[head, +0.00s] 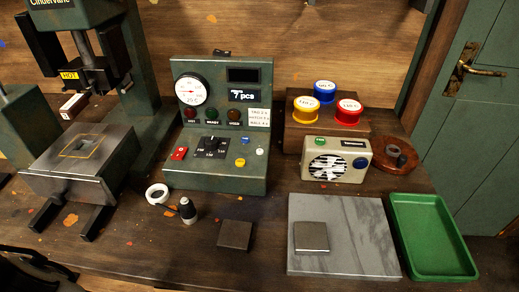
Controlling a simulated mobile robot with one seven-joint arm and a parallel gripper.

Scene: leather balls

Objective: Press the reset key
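A green control box (217,182) stands at the middle of the bench. Its sloping lower panel carries a red switch (179,153), a black knob (211,146), a yellow button (240,162), and small blue and white controls at the right. Their labels are too small to read, so I cannot tell which one is the reset key. The upright face has a round gauge (191,89), a display reading "7 pcs" (243,96) and a row of red, green and brown lamps (212,115). My gripper is not clearly visible; nothing touches the panel.
A press marked "HOT" (68,76) stands left. A white tape roll (157,194) and a small dark-and-white bottle (187,211) lie before the box. A radio (336,159), a grey slab (343,218) and a green tray (432,238) are right. Dark, unclear shapes fill the lower-left corner.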

